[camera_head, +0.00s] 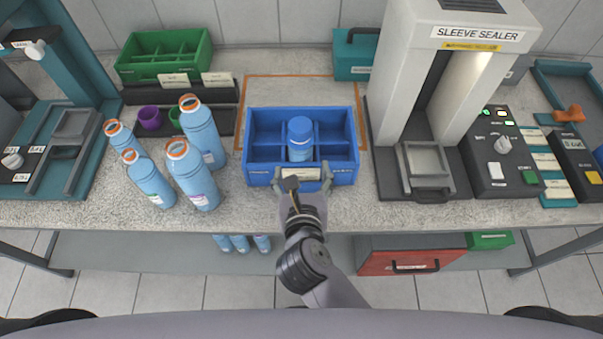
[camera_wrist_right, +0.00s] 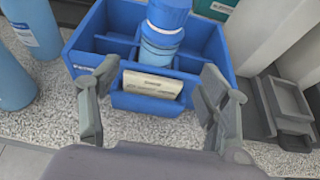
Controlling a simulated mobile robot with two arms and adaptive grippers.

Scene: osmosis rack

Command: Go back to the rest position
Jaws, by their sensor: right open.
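My right gripper (camera_head: 304,182) is open at the front wall of the blue divided crate (camera_head: 259,181). In the right wrist view the fingers of the gripper (camera_wrist_right: 160,108) stand apart, one on each side of the crate's pale label (camera_wrist_right: 153,84), with nothing seen between them but the crate front. I cannot tell whether the fingers touch the crate (camera_wrist_right: 205,62). One blue-capped bottle (camera_head: 300,143) stands upright in a middle compartment of the crate; it also shows in the right wrist view (camera_wrist_right: 162,35). My left gripper is not in view.
Several blue bottles with orange-rimmed open necks (camera_head: 193,178) stand left of the crate. A green divided crate (camera_head: 164,60) is at the back left. The sleeve sealer (camera_head: 402,85) and a control panel (camera_head: 499,170) stand on the right. A red case (camera_head: 412,258) is below the worktop.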

